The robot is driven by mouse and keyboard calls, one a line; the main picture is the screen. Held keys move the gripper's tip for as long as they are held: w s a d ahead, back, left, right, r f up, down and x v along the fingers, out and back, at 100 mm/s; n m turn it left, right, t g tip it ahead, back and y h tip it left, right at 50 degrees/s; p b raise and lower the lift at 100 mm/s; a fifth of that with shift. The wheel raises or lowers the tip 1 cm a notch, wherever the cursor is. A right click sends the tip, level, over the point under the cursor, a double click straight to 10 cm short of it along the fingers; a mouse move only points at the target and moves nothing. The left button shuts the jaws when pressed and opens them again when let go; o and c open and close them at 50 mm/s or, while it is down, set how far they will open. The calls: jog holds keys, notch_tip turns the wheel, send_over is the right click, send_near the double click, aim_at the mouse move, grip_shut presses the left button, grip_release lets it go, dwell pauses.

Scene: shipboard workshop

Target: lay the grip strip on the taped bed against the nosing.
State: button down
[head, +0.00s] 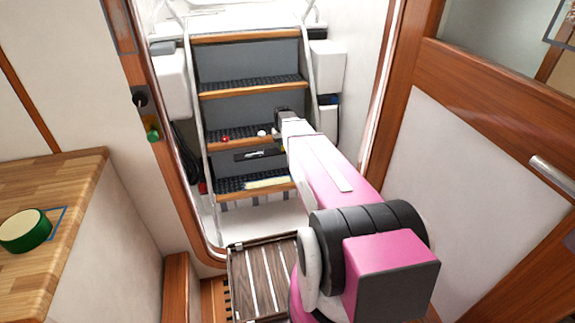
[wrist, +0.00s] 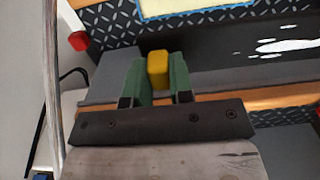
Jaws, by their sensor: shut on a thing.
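The grip strip (wrist: 225,60) is a long dark bar with white blotches. My gripper (wrist: 159,80) has its green fingers shut on a yellow block (wrist: 158,66), which appears to be the strip's grip tab. In the head view the strip (head: 242,156) hangs in front of the riser above the lowest tread, apart from the bed; my arm hides its right end. The wooden nosing (head: 250,193) runs along the tread's front.
The tread above (head: 240,143) bears a red item (head: 225,138) and a white item (head: 262,133). Rails flank the stairs. A counter (head: 85,190) with a green roll (head: 25,231) stands left; a door (head: 470,190) stands right. A red item (wrist: 78,40) is in the wrist view.

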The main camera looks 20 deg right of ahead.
jog(key=w+d+f, duration=0.1)
jog(key=f, duration=0.6)
jog(key=w+d+f, duration=0.2)
jog(key=f, duration=0.5)
jog(key=shift+w+d+f, duration=0.15)
jog(key=shift+f, duration=0.25)
jog(key=shift+f, duration=3.1)
jog(key=shift+f, duration=0.3)
jog(key=shift+s, duration=0.35)
jog(key=c, duration=0.9)
grip_release()
notch_tip(320, 180, up, 11)
jog(key=shift+f, duration=0.1)
